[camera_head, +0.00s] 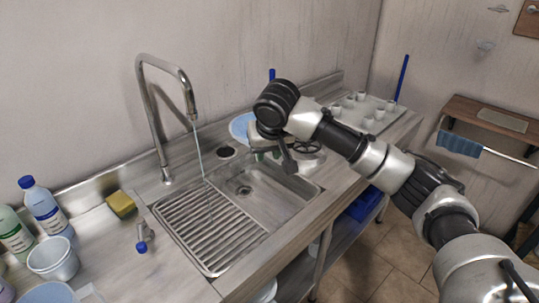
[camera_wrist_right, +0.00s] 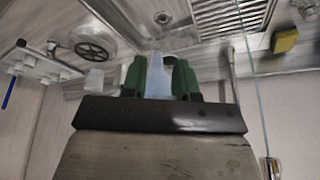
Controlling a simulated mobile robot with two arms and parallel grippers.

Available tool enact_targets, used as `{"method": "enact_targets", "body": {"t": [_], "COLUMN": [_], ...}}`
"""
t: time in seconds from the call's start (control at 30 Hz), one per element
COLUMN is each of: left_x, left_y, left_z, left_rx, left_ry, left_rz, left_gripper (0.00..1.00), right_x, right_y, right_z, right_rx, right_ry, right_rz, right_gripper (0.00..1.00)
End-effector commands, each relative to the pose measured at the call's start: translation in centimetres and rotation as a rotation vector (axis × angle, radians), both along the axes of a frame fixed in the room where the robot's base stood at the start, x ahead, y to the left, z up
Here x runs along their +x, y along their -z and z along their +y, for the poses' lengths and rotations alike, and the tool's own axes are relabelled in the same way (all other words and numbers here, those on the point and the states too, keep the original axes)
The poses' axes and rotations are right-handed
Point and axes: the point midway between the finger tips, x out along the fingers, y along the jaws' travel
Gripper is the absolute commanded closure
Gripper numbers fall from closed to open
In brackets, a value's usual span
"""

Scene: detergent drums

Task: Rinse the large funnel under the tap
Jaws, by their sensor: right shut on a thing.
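The tap (camera_head: 165,110) arches over the sink (camera_head: 285,190) at the left. A thin stream of water (camera_head: 201,160) falls from its spout, and it also shows in the wrist view (camera_wrist_right: 250,85). My right gripper (camera_head: 266,154) is at the back right of the sink, apart from the stream. Its green fingers are shut on a light blue piece (camera_wrist_right: 157,78), which appears to be part of the large funnel. A wide pale blue round (camera_head: 239,126) shows behind the gripper in the head view, mostly hidden. My left gripper is not in view.
A yellow sponge (camera_head: 121,204), a valve with a blue knob (camera_head: 142,246), bottles (camera_head: 47,208) and a white cup (camera_head: 53,260) stand left of the sink. A black handwheel (camera_head: 307,150) and a tray of white cups (camera_head: 372,125) are at the right.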

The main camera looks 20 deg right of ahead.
Motion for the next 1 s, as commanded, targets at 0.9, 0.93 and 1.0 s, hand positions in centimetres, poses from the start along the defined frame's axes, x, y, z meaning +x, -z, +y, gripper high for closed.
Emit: {"method": "enact_targets", "body": {"t": [0.9, 0.93, 1.0], "left_x": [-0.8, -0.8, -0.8], "left_y": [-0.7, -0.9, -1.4], "left_z": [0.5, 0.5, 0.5], "left_rx": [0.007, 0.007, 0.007], "left_ry": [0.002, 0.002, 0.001], "left_rz": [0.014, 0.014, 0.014], "left_gripper": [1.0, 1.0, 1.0], "right_x": [-0.6, -0.7, -0.7], "right_y": [-0.3, -0.4, -0.4], "right_z": [11.1, 11.5, 12.3], "right_rx": [0.0, 0.0, 0.0], "right_ry": [-0.004, -0.003, -0.003], "right_rz": [0.002, 0.002, 0.001], "right_gripper": [0.94, 0.94, 0.94]}}
